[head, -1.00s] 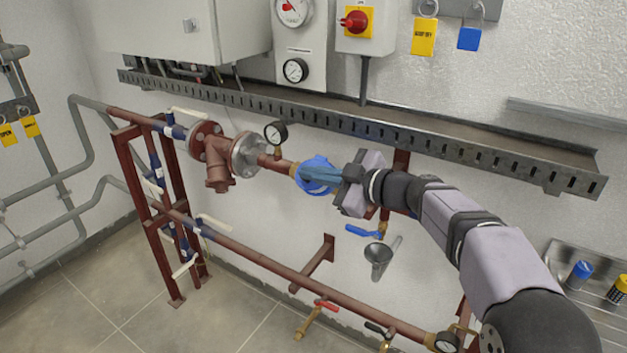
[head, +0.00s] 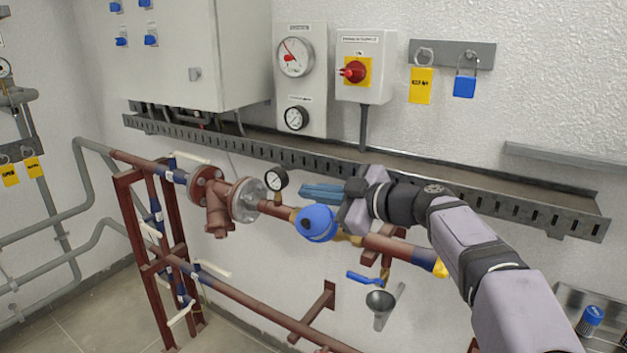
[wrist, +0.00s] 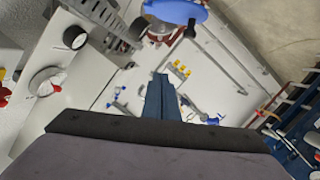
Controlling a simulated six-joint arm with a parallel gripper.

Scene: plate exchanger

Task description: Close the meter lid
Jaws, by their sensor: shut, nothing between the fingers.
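The blue round meter (head: 316,224) sits on the brown pipe in the middle of the head view. The meter also shows, cut off, at the top of the wrist view (wrist: 178,10). My gripper (head: 306,190) is shut and empty, its blue fingers pointing left just above the meter, apparently apart from it. The shut fingers also show in the wrist view (wrist: 160,82).
A small black gauge (head: 276,180) stands on the pipe left of my fingers. A slotted metal tray (head: 400,175) runs along the wall close behind and above. A blue-handled valve (head: 364,278) and a funnel (head: 380,300) are below. Open space lies in front of the pipe.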

